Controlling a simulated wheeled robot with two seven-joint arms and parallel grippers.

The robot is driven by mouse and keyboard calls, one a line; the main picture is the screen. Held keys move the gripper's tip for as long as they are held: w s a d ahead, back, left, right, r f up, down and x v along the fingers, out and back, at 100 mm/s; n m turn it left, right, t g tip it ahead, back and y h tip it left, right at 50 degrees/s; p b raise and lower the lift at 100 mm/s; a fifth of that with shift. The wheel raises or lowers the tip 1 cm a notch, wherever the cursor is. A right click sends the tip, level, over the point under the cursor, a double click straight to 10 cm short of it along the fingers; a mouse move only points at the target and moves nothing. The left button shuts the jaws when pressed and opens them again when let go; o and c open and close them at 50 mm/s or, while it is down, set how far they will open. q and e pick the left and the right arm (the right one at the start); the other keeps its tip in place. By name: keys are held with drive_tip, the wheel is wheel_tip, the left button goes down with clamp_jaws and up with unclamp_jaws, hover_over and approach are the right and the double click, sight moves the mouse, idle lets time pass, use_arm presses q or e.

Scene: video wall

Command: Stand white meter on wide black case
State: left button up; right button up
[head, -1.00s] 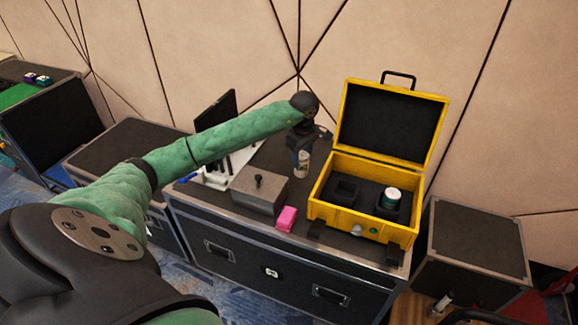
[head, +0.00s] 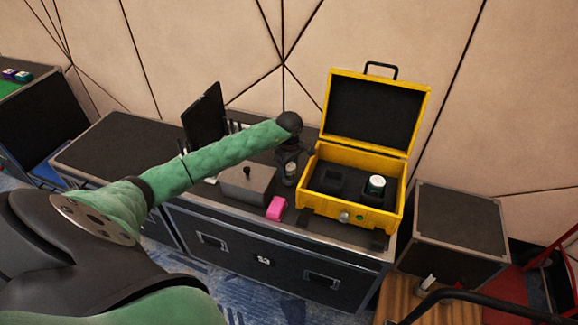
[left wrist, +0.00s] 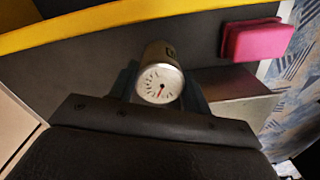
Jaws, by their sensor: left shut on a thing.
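The white meter (left wrist: 158,84), a round gauge with a white dial and a red needle, is between the fingers of my left gripper (left wrist: 160,92) in the left wrist view. The gripper is shut on it. In the head view, the left gripper (head: 290,158) points down, with the pale meter (head: 290,174) at its tip, between a grey metal box and the yellow case. I cannot tell whether the meter touches the top below. The wide black case (head: 262,258) stands under these things, with metal edges and front latches. My right gripper is not in view.
The open yellow case (head: 330,207) holds a white-topped dark cylinder (head: 376,184). The grey metal box (head: 246,185) and a pink block (head: 277,208) stand close to my left gripper. A dark screen (head: 205,118) stands behind my arm. Another dark case (head: 460,222) is at right.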

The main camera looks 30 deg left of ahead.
use_arm(q)
drive_tip(key=shift+f, duration=0.3)
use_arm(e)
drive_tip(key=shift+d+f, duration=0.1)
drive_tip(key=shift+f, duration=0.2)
use_arm(q)
drive_tip(key=shift+f, duration=0.1)
drive_tip(key=o, duration=1.1)
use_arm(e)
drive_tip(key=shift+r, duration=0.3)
use_arm(q)
drive_tip(key=shift+r, duration=0.2)
